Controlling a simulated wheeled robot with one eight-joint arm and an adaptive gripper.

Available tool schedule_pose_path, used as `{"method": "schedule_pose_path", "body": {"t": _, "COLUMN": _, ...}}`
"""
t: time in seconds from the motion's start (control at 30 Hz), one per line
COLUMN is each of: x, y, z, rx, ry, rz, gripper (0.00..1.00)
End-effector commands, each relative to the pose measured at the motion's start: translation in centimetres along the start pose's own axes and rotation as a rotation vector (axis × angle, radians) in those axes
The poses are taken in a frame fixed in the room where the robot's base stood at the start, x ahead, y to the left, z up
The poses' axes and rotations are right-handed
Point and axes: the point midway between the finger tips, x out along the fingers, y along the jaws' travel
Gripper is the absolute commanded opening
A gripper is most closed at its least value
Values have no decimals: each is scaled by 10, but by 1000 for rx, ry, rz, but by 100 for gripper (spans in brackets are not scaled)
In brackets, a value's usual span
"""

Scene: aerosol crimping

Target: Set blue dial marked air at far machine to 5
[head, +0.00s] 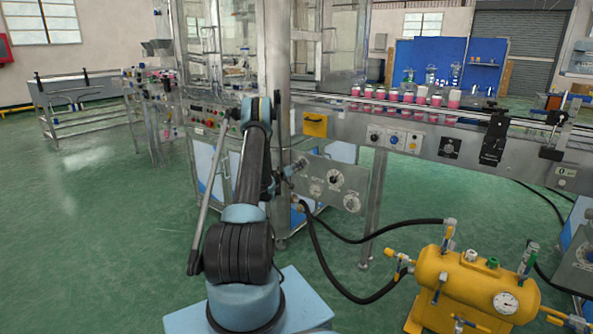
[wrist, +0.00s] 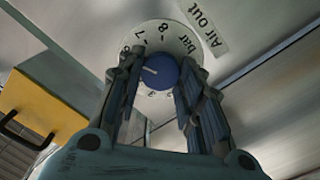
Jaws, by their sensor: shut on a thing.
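The blue dial (wrist: 161,72) sits in the middle of a round white scale (wrist: 184,42) in the wrist view, under the label "Air out" (wrist: 205,26). The scale shows 7, 8 and "bar", with a partly covered figure near the left finger. A short white mark on the dial points left, toward the left finger, which hides that part of the scale. My gripper (wrist: 160,82) has its fingers on both sides of the dial and is shut on it. In the head view my gripper (head: 297,168) is at the left of a grey gauge panel (head: 318,170); the dial is not discernible there.
A yellow plate with a black handle (wrist: 40,110) is left of the dial in the wrist view. A conveyor with pink bottles (head: 408,97) runs above right. A yellow tank (head: 475,285) with black hoses (head: 330,270) stands at front right. Green floor is open at left.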

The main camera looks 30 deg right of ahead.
Motion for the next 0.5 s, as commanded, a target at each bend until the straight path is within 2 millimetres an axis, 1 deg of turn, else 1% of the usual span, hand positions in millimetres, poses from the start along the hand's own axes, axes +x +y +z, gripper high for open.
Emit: {"method": "schedule_pose_path", "body": {"t": 0.5, "x": -2, "y": -3, "z": -2, "rx": -35, "ry": 3, "rz": -5, "gripper": 10}}
